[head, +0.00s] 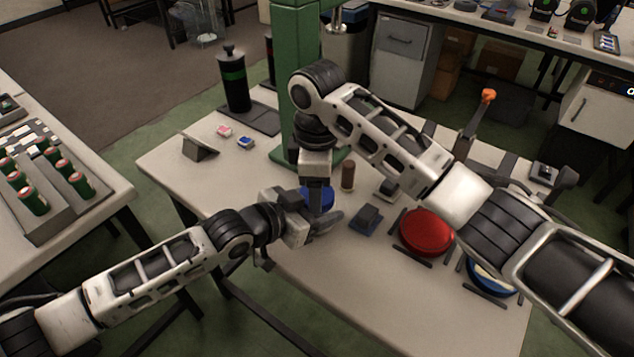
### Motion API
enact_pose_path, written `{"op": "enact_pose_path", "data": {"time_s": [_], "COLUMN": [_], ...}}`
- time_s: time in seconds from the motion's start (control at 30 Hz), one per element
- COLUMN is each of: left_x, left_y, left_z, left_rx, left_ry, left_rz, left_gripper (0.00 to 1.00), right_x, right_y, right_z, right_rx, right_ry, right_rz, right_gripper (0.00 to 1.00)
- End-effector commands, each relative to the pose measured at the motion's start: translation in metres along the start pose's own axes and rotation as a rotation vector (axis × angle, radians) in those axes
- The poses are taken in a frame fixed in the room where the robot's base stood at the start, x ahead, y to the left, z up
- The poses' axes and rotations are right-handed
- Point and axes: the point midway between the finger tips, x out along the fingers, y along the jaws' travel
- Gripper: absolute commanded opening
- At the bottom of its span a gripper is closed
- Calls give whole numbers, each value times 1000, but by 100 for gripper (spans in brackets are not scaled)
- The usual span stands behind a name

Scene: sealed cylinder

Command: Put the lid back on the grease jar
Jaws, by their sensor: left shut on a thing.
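A blue round thing (327,197), perhaps the grease jar or its lid, shows in the head view near the table's middle, mostly hidden by both grippers. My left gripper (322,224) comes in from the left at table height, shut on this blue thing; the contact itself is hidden. My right gripper (318,195) points straight down over the blue thing; its fingers overlap it, and I cannot tell whether they are open or shut. A red round lid-like disc (427,232) lies to the right between dark bars. I cannot tell which lid belongs to the jar.
A green column (294,60) stands behind the grippers. A brown cylinder (348,177) and a dark block (366,218) are close by on the right. A blue-and-white round thing (489,278) lies partly under my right arm. The table's left front (215,190) is clear.

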Motion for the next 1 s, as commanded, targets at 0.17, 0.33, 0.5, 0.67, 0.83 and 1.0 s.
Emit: {"op": "enact_pose_path", "data": {"time_s": [0.17,0.33,0.5,0.67,0.83,1.0], "left_x": [0,0,0,0,0,0], "left_y": [1,0,0,0,0,0], "left_z": [0,0,0,1,1,1], "left_rx": [-1,-1,-1,0,0,0], "left_ry": [-1,-1,-2,-2,-2,-2], "left_rz": [1,0,-1,0,0,1], "left_gripper": [0,0,0,0,0,0], "right_x": [-1,-1,-19,-39,-46,-46], "right_y": [0,-1,-1,-1,-1,0], "right_z": [-1,-1,-2,-2,-1,0], "right_rx": [-3,-5,-7,-8,-5,-4], "right_ry": [2,2,5,5,2,1], "right_rz": [1,-2,0,0,-1,0], "right_gripper": [81,81,81,81,81,81]}}
